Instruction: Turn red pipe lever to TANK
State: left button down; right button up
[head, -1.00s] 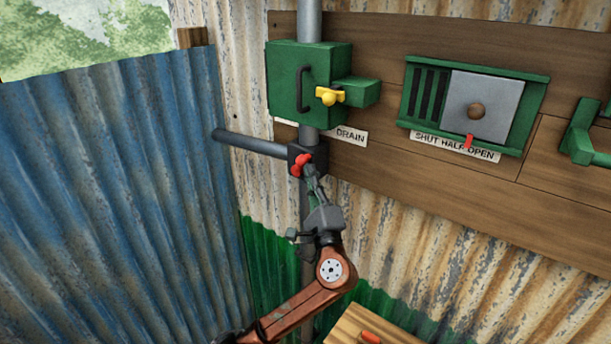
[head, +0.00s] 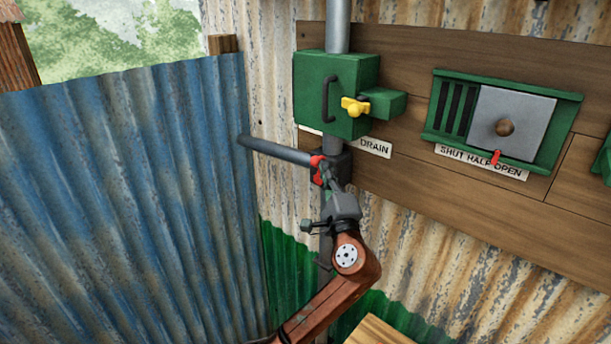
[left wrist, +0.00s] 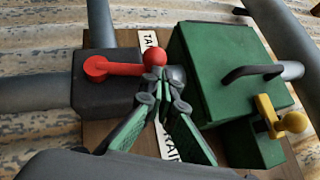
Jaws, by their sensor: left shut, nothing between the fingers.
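The red pipe lever (head: 317,162) sits on a dark valve block (head: 338,160) under the green box. In the left wrist view the lever (left wrist: 125,68) runs from its pivot towards the green box, and its ball end lies near the label starting "TA" (left wrist: 149,40). The DRAIN label (head: 375,148) is to the right of the pipe in the head view. My left gripper (head: 327,174) is shut and empty. Its fingertips (left wrist: 164,82) are right beside the ball end, on the DRAIN side; I cannot tell whether they touch. The fingers partly cover the lever in the head view.
The green box (head: 327,92) with a black handle and a yellow knob (head: 355,107) is just above the valve. A side pipe (head: 275,150) runs left from the block. A sliding shutter (head: 508,125) is at the right. Blue corrugated sheet (head: 130,200) closes the left.

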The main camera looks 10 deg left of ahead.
aim_at(315, 160)
pick_arm(q)
jog(key=w+a+r, duration=0.1)
jog(key=w+a, duration=0.1)
jog(key=a, duration=0.1)
jog(key=shift+w+r, duration=0.1)
jog(key=shift+r, duration=0.3)
jog(key=shift+w+a+r, duration=0.1)
jog(key=shift+w+a, duration=0.3)
jog(key=shift+a, duration=0.25)
jog(key=shift+w+a, duration=0.3)
jog(key=shift+a, duration=0.15)
pick_arm(e)
jog(key=shift+r, duration=0.15)
pick_arm(q)
jog(key=shift+a, duration=0.1)
pick_arm(e)
jog(key=shift+w, duration=0.1)
